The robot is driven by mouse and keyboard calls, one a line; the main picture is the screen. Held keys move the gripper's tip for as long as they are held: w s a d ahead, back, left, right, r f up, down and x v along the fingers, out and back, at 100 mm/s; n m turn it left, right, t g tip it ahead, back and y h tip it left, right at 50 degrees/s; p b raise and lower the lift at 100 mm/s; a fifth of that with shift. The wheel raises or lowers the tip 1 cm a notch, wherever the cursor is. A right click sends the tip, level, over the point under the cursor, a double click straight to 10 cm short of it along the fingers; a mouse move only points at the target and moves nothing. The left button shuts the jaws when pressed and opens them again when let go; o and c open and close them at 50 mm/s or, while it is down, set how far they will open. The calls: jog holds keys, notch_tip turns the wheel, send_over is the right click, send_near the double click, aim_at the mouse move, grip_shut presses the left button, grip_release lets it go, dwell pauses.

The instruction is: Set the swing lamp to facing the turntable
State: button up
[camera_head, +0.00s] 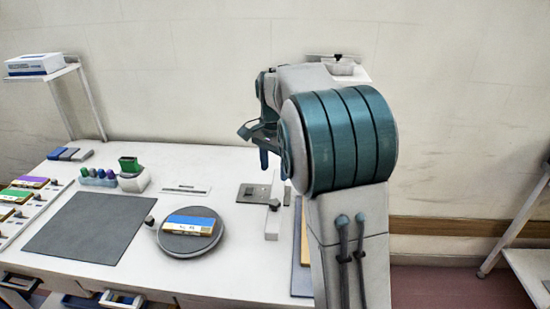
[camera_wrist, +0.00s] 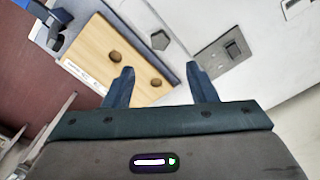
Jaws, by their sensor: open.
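The turntable (camera_head: 181,243) is a dark grey disc on the white bench, with a blue, white and orange box (camera_head: 190,224) on it. I cannot make out the swing lamp for certain. A pale narrow post (camera_head: 272,222) with a dark knob stands right of the turntable and may be part of it. My gripper (camera_head: 254,148) is raised above the bench's back part, apart from the turntable and post. In the wrist view my gripper (camera_wrist: 160,86) has its two fingers spread with nothing between them. My arm hides the bench's right part in the head view.
In the wrist view a wooden board (camera_wrist: 137,66) with two dark knobs and a grey plate (camera_wrist: 222,55) lie below. A dark mat (camera_head: 90,228), a rack of coloured bottles (camera_head: 98,181) and a green-topped holder (camera_head: 132,182) are on the left. A wall (camera_head: 190,70) stands behind.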

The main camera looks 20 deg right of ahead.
notch_tip(320, 180, up, 3)
jog(key=shift+f, duration=0.1)
dwell(0.4)
jog(key=s+f+n+t, duration=0.1)
jog(key=s+f+n, duration=0.1)
jog(key=s, duration=0.6)
jog(key=s+a+f+n+t, duration=0.1)
jog(key=s+f+n, duration=0.1)
jog(key=s+n, duration=0.3)
jog(key=s+a+f+n+t, duration=0.1)
jog(key=s+n, duration=0.3)
jog(key=s, duration=0.9)
jog(key=shift+s+a+f, duration=0.2)
jog(key=shift+f, duration=0.5)
